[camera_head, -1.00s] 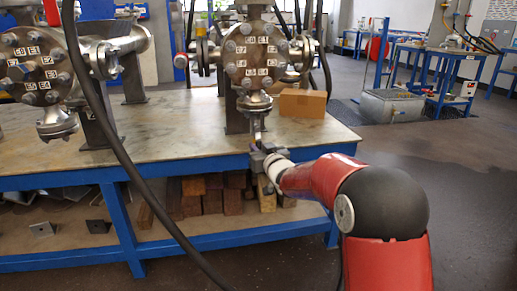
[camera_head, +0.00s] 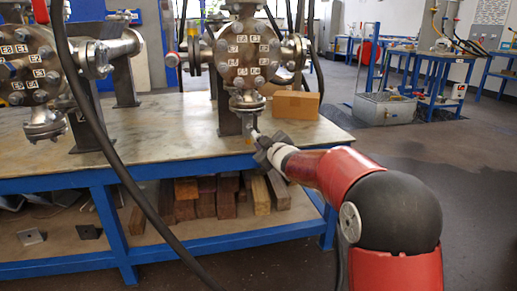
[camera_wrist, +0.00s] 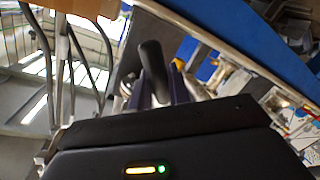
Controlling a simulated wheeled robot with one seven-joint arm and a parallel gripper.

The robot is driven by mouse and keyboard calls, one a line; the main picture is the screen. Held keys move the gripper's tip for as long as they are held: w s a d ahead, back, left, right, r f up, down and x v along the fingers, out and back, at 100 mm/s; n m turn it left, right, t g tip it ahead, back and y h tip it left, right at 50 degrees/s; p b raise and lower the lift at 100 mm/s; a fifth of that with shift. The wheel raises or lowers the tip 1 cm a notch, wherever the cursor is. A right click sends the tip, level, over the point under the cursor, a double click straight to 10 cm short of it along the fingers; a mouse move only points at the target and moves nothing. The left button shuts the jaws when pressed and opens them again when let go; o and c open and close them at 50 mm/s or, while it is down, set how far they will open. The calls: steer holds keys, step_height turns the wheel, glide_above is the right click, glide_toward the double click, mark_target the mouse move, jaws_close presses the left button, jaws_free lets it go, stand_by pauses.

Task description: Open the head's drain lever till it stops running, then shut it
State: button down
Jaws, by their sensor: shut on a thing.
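The right-hand flanged head (camera_head: 247,55) stands on the bench with a small flanged outlet (camera_head: 248,103) at its bottom. My gripper (camera_head: 262,143) is just below and to the right of this outlet. In the wrist view, the dark, rounded grip of the drain lever (camera_wrist: 151,60) stands between the two fingers of my gripper (camera_wrist: 157,88), which are shut on it. The lever's far end and its joint to the valve are hidden or too small to make out. I cannot tell whether liquid runs from the drain.
Another flanged vessel (camera_head: 35,60) stands on the left of the bench (camera_head: 150,140). A cardboard box (camera_head: 296,104) sits right of the outlet. A black hose (camera_head: 95,120) crosses in front of the bench. Wood blocks (camera_head: 205,205) lie on the shelf below. The floor at right is open.

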steer(key=r+n, duration=0.1)
steer(key=n, duration=0.1)
steer(key=d+n+h, duration=0.1)
steer(key=n, duration=0.1)
steer(key=shift+w+d+r, duration=0.2)
steer(key=shift+r, duration=0.2)
steer(key=shift+d+r+n+h+b, duration=0.25)
steer(key=shift+r+n+h+b, duration=0.25)
steer(key=shift+n, duration=0.5)
steer(key=shift+w+d+r+n+h+b, duration=0.1)
steer(key=shift+r+n+h+b, duration=0.25)
steer(key=shift+r+n, duration=0.75)
steer(key=shift+f+n, duration=0.2)
steer(key=shift+n, duration=0.1)
steer(key=c, duration=1.4)
jaws_free()
steer(key=shift+o, duration=0.2)
steer(key=v, duration=0.7)
steer(key=shift+s+b, duration=0.4)
